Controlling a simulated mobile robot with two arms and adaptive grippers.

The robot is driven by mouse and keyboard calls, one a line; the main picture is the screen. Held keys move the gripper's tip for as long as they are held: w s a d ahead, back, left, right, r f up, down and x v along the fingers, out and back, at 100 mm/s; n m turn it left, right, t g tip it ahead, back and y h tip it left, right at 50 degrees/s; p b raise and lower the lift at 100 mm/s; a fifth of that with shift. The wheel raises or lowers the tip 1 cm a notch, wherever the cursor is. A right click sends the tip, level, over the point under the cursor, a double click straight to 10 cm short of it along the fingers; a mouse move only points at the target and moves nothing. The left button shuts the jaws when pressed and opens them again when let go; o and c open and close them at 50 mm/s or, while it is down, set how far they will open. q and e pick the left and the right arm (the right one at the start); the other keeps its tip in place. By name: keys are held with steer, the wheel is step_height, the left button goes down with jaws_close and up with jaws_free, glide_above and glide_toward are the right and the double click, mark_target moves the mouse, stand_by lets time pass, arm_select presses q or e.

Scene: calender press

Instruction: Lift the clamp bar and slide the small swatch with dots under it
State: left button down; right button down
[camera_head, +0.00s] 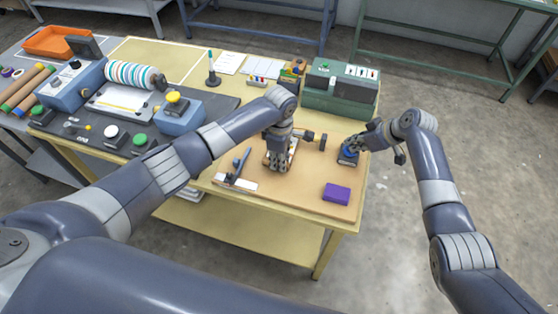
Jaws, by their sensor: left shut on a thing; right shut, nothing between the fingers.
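My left gripper (277,166) points down over the tan mat on the table. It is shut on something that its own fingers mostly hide. A small cream piece with a brownish edge (293,152) shows beside and behind those fingers; I cannot make out dots on it. My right gripper (356,143) is shut and empty, close to a blue round-topped item on a dark base (348,157) at the mat's right side. I cannot tell whether they touch. I cannot clearly pick out the clamp bar or the dotted swatch at this size.
A purple block (337,193) lies at the mat's front right. A blue tool (240,164) and white strip (236,181) lie left of my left gripper. A green machine (340,92) stands behind. The roller press (130,76) and its buttons fill the left. The mat's front is fairly clear.

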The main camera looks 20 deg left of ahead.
steer(key=shift+s+d+f, duration=0.1)
steer(key=shift+s+f, duration=0.15)
steer(key=shift+f, duration=0.15)
arm_select(q)
steer(key=c, duration=1.4)
jaws_free()
steer(key=shift+f, duration=0.1)
steer(key=shift+s+r, duration=0.5)
steer(key=shift+r, duration=0.5)
steer(key=shift+s+r, duration=0.55)
steer(key=shift+r, duration=0.45)
steer(key=shift+s+r, duration=0.5)
steer(key=shift+r, duration=0.6)
arm_select(e)
steer(key=shift+r, duration=0.1)
steer(key=shift+w+r+p, duration=0.15)
steer(key=shift+r+p, duration=0.7)
steer(key=shift+r, duration=0.05)
arm_select(q)
step_height(320, 180, up, 6)
steer(key=p, duration=0.4)
steer(key=shift+p, duration=0.3)
arm_select(e)
step_height(320, 180, up, 6)
